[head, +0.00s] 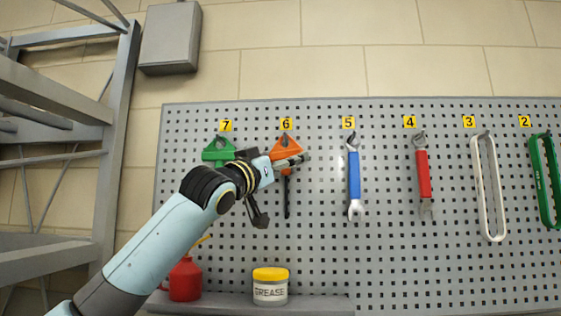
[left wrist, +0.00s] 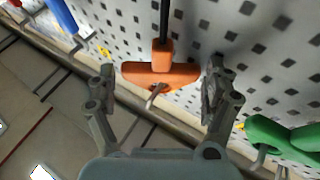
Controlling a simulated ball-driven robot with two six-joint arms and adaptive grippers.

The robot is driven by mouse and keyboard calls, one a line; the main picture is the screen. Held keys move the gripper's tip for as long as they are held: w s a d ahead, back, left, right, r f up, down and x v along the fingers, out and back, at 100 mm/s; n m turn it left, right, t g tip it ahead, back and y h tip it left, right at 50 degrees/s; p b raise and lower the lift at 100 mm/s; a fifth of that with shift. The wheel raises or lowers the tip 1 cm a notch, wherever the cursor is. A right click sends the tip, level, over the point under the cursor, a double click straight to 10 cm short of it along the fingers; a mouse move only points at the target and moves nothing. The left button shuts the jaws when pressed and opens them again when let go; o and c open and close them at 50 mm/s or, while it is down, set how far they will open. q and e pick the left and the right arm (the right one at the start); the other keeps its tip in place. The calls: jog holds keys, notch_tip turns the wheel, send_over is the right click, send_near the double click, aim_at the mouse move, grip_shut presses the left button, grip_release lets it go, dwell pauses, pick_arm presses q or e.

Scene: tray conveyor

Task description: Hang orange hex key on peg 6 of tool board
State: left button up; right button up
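The orange hex key (head: 286,147) is at peg 6 on the tool board (head: 390,262), its dark shaft pointing down. In the left wrist view its orange handle (left wrist: 178,76) lies between my fingers, with a metal peg (left wrist: 155,95) sticking out at it. The peg appears to pass through the handle, though the hole is hard to make out. My left gripper (left wrist: 160,78) is open, with a finger on each side of the handle and gaps visible. In the head view my left arm partly covers the key. My right gripper is not in view.
A green tool (head: 217,149) hangs on peg 7, close to my left gripper. A blue wrench (head: 353,175) hangs on peg 5 and a red one (head: 422,173) on peg 4. A red oil can (head: 185,281) and a grease tub (head: 270,291) stand on the ledge below.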

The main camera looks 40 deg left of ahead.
pick_arm(q)
jog(key=shift+o, duration=1)
jog(key=v, duration=1.2)
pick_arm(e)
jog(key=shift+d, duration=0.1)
